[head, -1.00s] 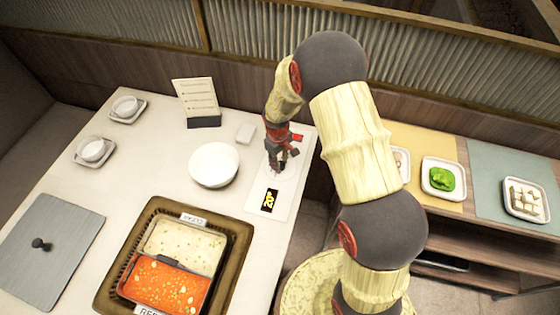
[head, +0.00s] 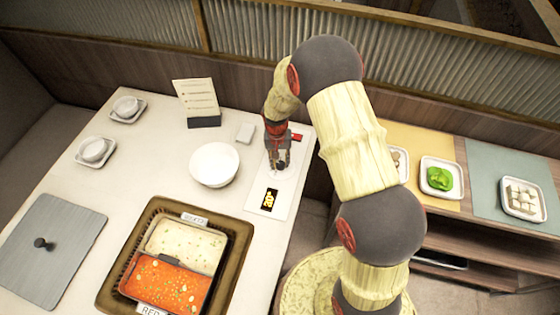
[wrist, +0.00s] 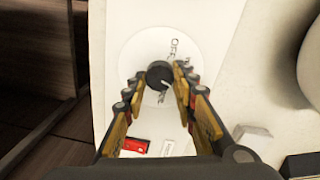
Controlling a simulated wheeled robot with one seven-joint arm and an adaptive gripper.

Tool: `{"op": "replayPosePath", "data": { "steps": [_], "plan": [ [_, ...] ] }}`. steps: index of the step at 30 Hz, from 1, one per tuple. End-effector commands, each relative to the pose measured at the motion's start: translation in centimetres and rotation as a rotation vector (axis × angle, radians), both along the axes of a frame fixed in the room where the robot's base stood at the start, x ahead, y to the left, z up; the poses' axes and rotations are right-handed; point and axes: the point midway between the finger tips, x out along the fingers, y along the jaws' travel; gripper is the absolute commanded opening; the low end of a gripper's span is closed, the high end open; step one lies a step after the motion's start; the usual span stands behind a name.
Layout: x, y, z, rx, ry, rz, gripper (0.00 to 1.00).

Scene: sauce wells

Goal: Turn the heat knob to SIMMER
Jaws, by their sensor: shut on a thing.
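The heat knob (wrist: 160,75) is a small black round knob on a white dial plate (wrist: 135,50), seen in the wrist view. Its pale mark points toward the lower right of that picture. OFF is printed above it; the other printed labels are too small or hidden to read surely. My gripper (wrist: 161,84) is shut on the knob, with one finger on each side. In the head view my gripper (head: 279,166) reaches down over the white control panel (head: 285,208) and hides the knob. A black display (head: 269,199) with yellow figures sits on the panel.
A two-part pot (head: 185,250) with white and red broth sits in a brown surround. A white bowl stack (head: 214,165) stands left of my gripper, with a small white block (head: 245,133) behind it. Food dishes stand on the right side shelf.

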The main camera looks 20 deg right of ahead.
Motion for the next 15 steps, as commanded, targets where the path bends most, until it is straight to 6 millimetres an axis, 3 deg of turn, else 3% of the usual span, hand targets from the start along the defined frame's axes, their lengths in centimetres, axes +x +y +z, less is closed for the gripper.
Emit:
{"op": "replayPosePath", "data": {
  "steps": [15],
  "plan": [
    [0.07, -0.01, 0.02, 0.000, -0.002, -0.087, 0.02]
  ]
}}
